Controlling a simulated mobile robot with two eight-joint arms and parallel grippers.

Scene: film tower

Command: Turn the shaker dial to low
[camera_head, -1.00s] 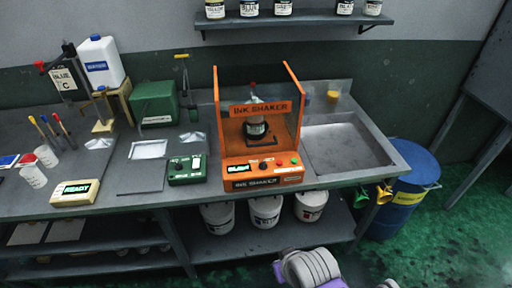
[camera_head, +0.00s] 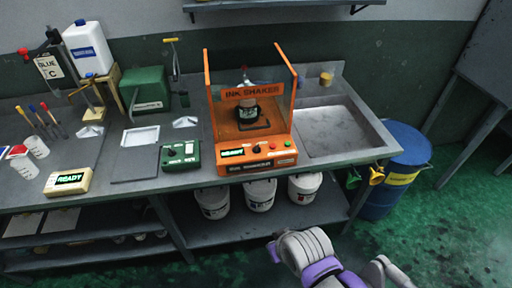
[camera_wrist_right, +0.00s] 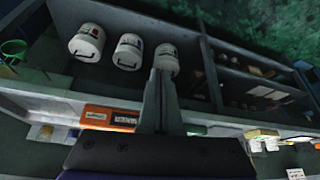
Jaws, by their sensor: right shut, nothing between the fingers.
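The orange ink shaker (camera_head: 228,168) stands on the bench in the head view, with a dark can (camera_head: 248,113) inside its clear-sided housing. Its front panel has a lit green display (camera_head: 232,153), a small dark dial (camera_head: 256,149) and coloured buttons. The dial's setting is too small to read. The shaker's orange front also shows in the right wrist view (camera_wrist_right: 95,114), seen at an angle. My right gripper (camera_wrist_right: 160,73) is shut and empty, apart from the shaker, in front of the bench. My left gripper is not in view.
A green box with a knob (camera_head: 180,156) and a cream READY box (camera_head: 68,181) sit left of the shaker. A sink (camera_head: 340,130) lies to its right. White buckets (camera_head: 260,195) stand on the shelf below. A blue drum (camera_head: 405,165) stands at the bench's right end.

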